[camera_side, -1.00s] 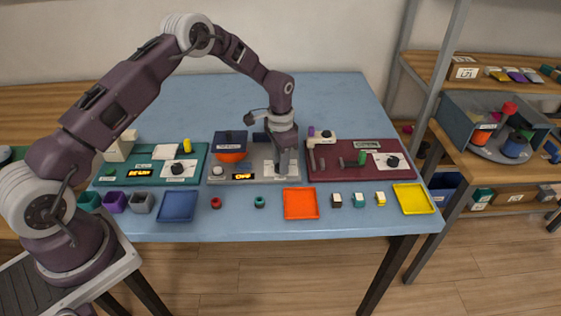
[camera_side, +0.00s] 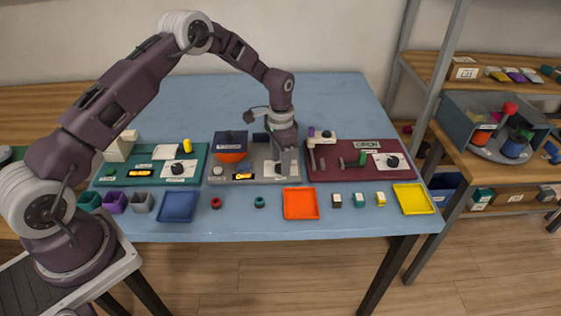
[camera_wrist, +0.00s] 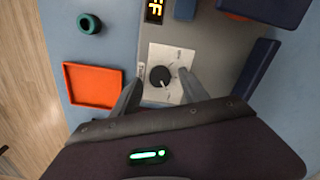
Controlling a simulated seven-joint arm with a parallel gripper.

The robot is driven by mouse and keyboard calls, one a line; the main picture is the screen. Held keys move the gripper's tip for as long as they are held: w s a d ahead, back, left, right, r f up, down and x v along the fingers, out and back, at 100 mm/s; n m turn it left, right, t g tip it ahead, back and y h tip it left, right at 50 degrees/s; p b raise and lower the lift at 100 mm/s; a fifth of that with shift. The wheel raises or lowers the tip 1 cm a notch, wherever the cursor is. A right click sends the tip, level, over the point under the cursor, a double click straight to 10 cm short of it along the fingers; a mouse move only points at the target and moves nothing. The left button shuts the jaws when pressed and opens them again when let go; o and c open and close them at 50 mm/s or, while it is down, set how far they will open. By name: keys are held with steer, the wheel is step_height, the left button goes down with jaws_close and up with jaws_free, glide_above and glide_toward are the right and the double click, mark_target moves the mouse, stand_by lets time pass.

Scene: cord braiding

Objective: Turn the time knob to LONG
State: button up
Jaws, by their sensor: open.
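The time knob (camera_wrist: 160,76) is a round dark knob with a light pointer line, on a white label plate (camera_wrist: 152,53) in the wrist view. The plate's small lettering is too blurred to read. My gripper (camera_wrist: 160,85) is open, with one finger on each side of the knob and a gap showing around it.
A green panel (camera_side: 112,172) with another knob (camera_side: 177,168) stands left, and a maroon panel (camera_side: 340,173) with a knob (camera_side: 393,161) stands right. An orange tray (camera_side: 301,204) and several small parts lie in front. A dark blue block (camera_wrist: 254,68) stands beside my gripper.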

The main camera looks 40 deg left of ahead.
step_height(320, 180, up, 6)
steer(key=shift+r, duration=0.25)
steer(key=s+d+r+t, duration=0.1)
steer(key=s+r, duration=0.2)
steer(key=r, duration=0.5)
steer(key=s+d+r, duration=0.1)
steer(key=s+r, duration=0.1)
steer(key=r, duration=0.7)
steer(key=s+d+r+n+t, duration=0.2)
steer(key=s+r, duration=0.6)
steer(key=s, duration=0.3)
steer(key=s+d+f+n+t, duration=0.1)
steer(key=s+n+t, duration=0.1)
steer(key=s, duration=1.7)
steer(key=shift+s+d+f+t, duration=0.2)
steer(key=shift+s+d+t, duration=0.1)
steer(key=shift+d, duration=0.05)
